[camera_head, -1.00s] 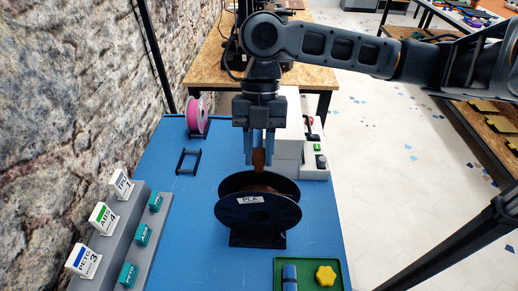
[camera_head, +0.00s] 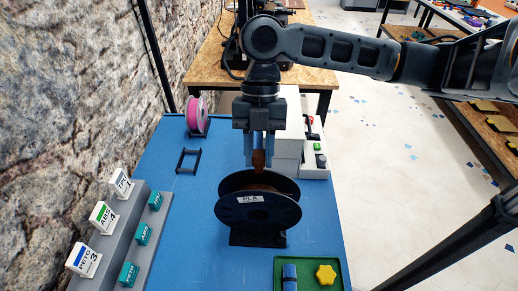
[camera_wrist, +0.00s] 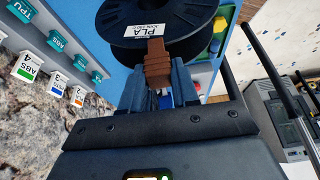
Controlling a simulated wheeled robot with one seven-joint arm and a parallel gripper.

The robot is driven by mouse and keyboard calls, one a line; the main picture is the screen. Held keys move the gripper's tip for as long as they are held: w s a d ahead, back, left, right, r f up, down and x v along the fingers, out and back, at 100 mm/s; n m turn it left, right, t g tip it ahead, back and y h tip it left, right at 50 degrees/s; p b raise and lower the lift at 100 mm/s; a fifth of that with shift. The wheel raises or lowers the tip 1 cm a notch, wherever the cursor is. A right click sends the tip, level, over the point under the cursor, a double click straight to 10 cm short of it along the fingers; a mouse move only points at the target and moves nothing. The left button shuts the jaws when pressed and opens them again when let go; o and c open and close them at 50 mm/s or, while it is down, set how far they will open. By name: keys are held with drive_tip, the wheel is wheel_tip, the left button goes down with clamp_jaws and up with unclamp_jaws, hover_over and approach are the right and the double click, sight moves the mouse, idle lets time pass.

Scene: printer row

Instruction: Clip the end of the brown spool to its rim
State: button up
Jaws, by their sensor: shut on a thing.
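The spool (camera_head: 235,213) has black flanges, a white PLA label and brown filament between the flanges. It stands upright in a black holder on the blue table. In the wrist view the spool (camera_wrist: 120,22) is at the top, just beyond my fingers. My gripper (camera_head: 259,162) is above the spool, fingers pointing down, and is shut on a brown end piece (camera_head: 258,158). In the wrist view this brown end piece (camera_wrist: 157,66) sits between the fingertips and overlaps the flange in the picture. Whether it touches the rim I cannot tell. The filament leading from it is hidden.
A pink spool (camera_head: 197,115) and an empty black holder (camera_head: 188,161) are at the back left. A grey stepped rack (camera_head: 125,231) with labelled blocks is on the left. A green tray (camera_head: 308,285) is at the front right. A white box with buttons (camera_head: 315,160) is behind right.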

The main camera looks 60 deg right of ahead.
drive_tip(key=shift+f, duration=1.1)
clamp_jaws()
idle(2.2)
drive_tip(key=o, duration=1.1)
unclamp_jaws()
drive_tip(key=shift+r, duration=0.15)
drive_tip(key=shift+o, duration=0.4)
drive_tip(key=o, duration=0.4)
drive_tip(key=shift+r, duration=0.1)
drive_tip(key=shift+r, duration=3.45)
